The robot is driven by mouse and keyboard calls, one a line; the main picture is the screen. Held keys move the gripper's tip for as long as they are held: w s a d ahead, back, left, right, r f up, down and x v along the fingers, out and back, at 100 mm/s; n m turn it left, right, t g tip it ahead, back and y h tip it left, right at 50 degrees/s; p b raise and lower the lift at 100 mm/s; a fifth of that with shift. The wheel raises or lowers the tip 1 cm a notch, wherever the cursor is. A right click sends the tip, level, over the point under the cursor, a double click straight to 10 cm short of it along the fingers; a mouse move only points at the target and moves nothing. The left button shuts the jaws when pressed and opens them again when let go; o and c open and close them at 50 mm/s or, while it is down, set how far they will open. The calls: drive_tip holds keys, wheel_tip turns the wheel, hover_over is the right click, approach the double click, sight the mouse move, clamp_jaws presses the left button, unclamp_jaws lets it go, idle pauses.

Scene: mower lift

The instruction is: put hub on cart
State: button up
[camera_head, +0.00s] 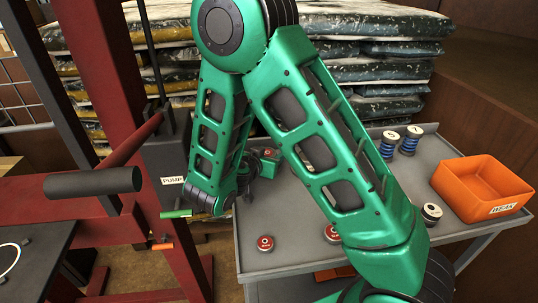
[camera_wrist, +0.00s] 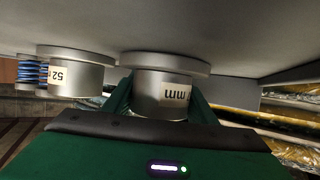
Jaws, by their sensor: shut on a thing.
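In the wrist view, which looks upside down, my gripper (camera_wrist: 160,103) has its green fingers on both sides of a grey flanged hub (camera_wrist: 147,90). The hub's white label reads "mm", inverted. Its wide flange is at the grey cart top (camera_wrist: 230,45); I cannot tell whether it touches. A second grey hub (camera_wrist: 78,75), labelled "52", stands just left of it on the cart. In the head view, the cart (camera_head: 290,215) is behind my green arm. My gripper (camera_head: 268,160) is partly visible over the cart's far left part, and the held hub cannot be made out there.
Two blue springs (camera_head: 389,146) stand at the cart's back. An orange bin (camera_head: 482,187) and a small dark-and-white cylinder (camera_head: 431,213) are at the right. Red-topped discs (camera_head: 265,243) lie near the front. A red frame (camera_head: 105,80) with a "PUMP" box rises at the left.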

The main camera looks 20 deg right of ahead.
drive_tip(key=o, duration=1.8)
drive_tip(key=v, duration=1.2)
